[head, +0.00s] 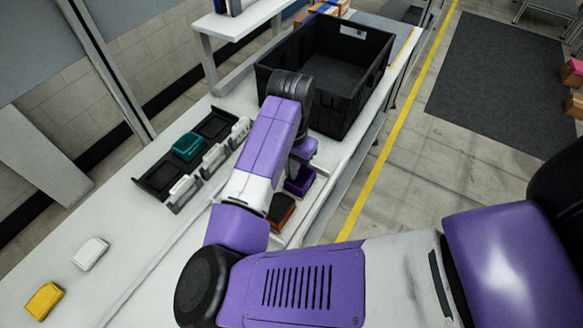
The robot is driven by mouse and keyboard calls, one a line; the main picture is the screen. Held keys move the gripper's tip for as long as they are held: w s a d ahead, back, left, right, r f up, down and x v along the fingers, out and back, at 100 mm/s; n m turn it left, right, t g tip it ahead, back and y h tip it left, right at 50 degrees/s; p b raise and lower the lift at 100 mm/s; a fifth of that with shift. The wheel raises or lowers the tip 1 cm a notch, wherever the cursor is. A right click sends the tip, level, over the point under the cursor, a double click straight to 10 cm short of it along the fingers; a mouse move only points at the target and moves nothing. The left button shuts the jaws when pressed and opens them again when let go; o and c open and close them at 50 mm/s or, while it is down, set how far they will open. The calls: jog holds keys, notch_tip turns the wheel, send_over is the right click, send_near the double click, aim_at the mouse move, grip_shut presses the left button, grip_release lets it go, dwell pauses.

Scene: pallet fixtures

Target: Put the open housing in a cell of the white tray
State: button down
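The white tray (309,207) lies on the bench under my arm, partly hidden by it. A dark purple, box-like piece (299,186) shows at its far end, just below my wrist. It looks like an open housing, but I cannot tell whether it rests in a cell or is held. A red piece with a dark top (281,209) lies in the nearer part of the tray. My gripper (301,168) points down over the purple piece; its fingers cannot be made out.
A large black crate (345,103) stands beyond my arm. A black fixture (160,178) left of my arm holds a teal piece (188,146), with several white upright pieces (214,157) along its edge. A white piece (90,253) and a yellow piece (44,300) lie at the left, with clear bench between.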

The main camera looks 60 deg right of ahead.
jog(key=c, duration=1.6)
grip_release()
jog(key=shift+r, duration=0.1)
notch_tip(320, 180, up, 8)
jog(key=shift+f, duration=0.2)
